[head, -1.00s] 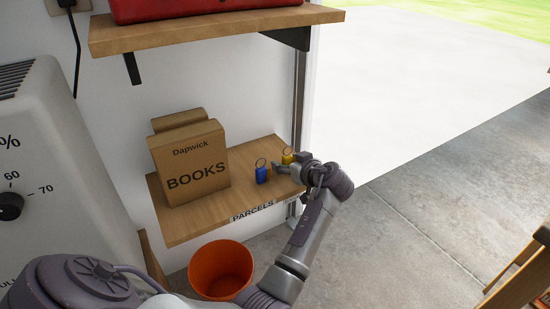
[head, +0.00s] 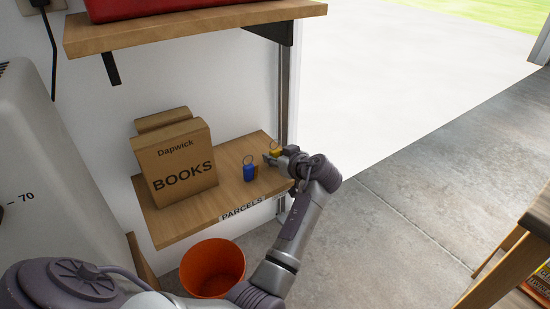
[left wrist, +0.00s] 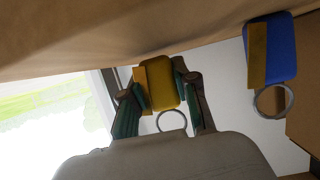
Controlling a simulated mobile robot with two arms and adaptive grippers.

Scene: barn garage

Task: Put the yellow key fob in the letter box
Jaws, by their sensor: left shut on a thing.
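The yellow key fob (head: 275,153) stands near the right end of the parcels shelf (head: 236,196), its ring upward. My left gripper (head: 271,158) is shut on it. In the left wrist view, which looks upside down, the yellow fob (left wrist: 160,83) sits between the two fingers (left wrist: 158,95), its ring hanging free. I cannot tell whether the fob still touches the shelf. No letter box can be made out in these frames. My right gripper is not in view.
A blue key fob (head: 249,172) stands just left of the gripper. A "Dapwick BOOKS" carton (head: 176,174) fills the shelf's left part. An upper shelf (head: 200,33) hangs above. An orange bucket (head: 213,268) stands below. A wooden table (head: 538,216) is at right; the floor between is clear.

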